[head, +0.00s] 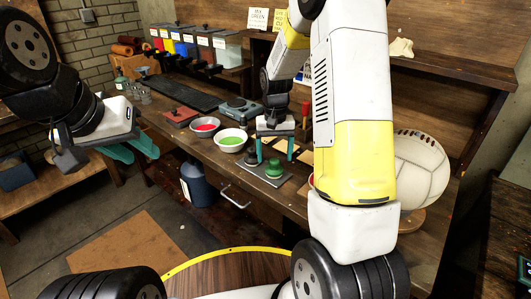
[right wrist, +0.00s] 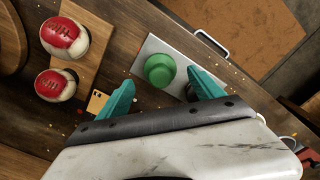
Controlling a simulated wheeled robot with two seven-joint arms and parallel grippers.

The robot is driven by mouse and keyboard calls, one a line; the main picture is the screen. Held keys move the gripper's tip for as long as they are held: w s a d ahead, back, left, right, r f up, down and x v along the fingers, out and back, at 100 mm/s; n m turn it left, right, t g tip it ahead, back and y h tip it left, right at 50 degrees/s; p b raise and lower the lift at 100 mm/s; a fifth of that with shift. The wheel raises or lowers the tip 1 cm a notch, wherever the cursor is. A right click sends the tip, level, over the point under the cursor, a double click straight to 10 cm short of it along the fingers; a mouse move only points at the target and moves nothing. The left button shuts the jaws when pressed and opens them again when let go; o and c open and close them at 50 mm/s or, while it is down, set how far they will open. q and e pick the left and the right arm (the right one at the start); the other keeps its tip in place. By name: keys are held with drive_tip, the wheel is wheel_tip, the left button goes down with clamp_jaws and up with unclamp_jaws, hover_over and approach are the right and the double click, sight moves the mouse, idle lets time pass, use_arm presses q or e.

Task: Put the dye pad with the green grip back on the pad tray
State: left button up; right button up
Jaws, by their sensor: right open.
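The dye pad with the green grip (head: 275,167) sits upright on the grey pad tray (head: 268,180), beside a dark-gripped pad (head: 251,156). In the right wrist view the green grip (right wrist: 160,70) shows between my fingertips, over the tray plate (right wrist: 150,46). My right gripper (head: 275,158) is open and points down at the green pad, one teal finger on each side. I see no finger closed on it. My left gripper (head: 144,158) hangs empty at the left, away from the bench, its teal fingers apart.
A red-filled bowl (head: 205,127) and a green-filled bowl (head: 231,140) stand left of the tray. A burner (head: 240,109) is behind them. A white ball (head: 417,170) stands at the right. Red-and-white balls (right wrist: 63,38) rest on a board in the right wrist view.

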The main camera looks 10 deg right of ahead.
sight(274, 160)
wheel_tip(274, 160, up, 7)
drive_tip(key=shift+f, duration=0.1)
drive_tip(key=s+a+r+t+y, duration=0.1)
drive_tip(key=s+r+t, duration=0.2)
drive_tip(key=s+r, duration=0.7)
drive_tip(key=s+a+r+n+t, duration=0.1)
drive_tip(key=s+r, duration=0.1)
drive_tip(key=s, duration=0.4)
drive_tip(key=s+a+r+n+t+y, duration=0.1)
drive_tip(key=s+r+t, duration=0.1)
drive_tip(key=s, duration=0.5)
drive_tip(key=shift+r, duration=0.4)
drive_tip(key=shift+s, duration=0.1)
